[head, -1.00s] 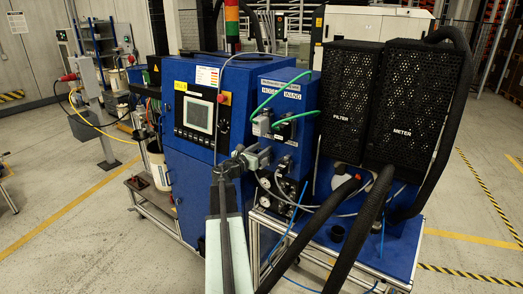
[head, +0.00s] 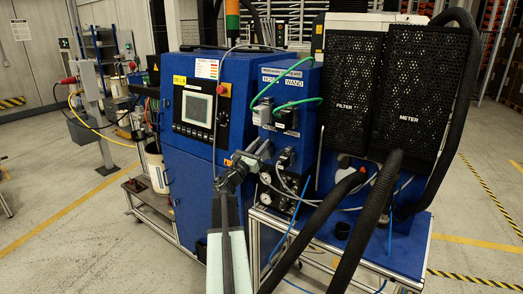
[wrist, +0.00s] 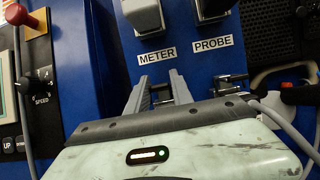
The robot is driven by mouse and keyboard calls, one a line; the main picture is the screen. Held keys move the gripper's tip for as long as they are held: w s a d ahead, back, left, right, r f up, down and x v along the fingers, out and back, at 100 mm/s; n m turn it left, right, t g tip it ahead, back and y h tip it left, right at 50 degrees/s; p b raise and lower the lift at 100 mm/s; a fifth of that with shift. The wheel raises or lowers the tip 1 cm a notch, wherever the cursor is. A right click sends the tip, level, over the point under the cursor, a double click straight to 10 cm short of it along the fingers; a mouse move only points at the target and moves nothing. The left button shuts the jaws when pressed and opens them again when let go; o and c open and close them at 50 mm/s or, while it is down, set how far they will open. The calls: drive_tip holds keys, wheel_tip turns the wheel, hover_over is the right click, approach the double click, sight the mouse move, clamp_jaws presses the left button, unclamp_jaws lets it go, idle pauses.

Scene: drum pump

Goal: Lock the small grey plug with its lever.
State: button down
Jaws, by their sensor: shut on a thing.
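My gripper (head: 260,149) is at the blue connector panel (head: 297,75), in front of its lower left place. In the wrist view its two grey fingers (wrist: 161,90) point up at the panel just below the METER label, with a small dark part between them. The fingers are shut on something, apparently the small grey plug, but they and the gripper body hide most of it. I cannot make out its lever or the lever's position. A dark connector (wrist: 231,82) sits to the right, below the PROBE label (wrist: 212,45).
Above are a grey connector (head: 264,111) and a black one (head: 288,108) with green cables. A red knob (wrist: 16,14) is at the wrist view's left. A grey cable (wrist: 285,128) runs at its right. Thick black hoses (head: 370,215) cross in front at the right.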

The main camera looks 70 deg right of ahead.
drive_tip(key=c, duration=1.2)
unclamp_jaws()
drive_tip(key=b+v, duration=0.2)
drive_tip(key=v, duration=0.5)
drive_tip(key=shift+a+f+b, duration=0.15)
drive_tip(key=shift+a+b, duration=0.15)
drive_tip(key=shift+a, duration=0.05)
drive_tip(key=shift+o, duration=0.2)
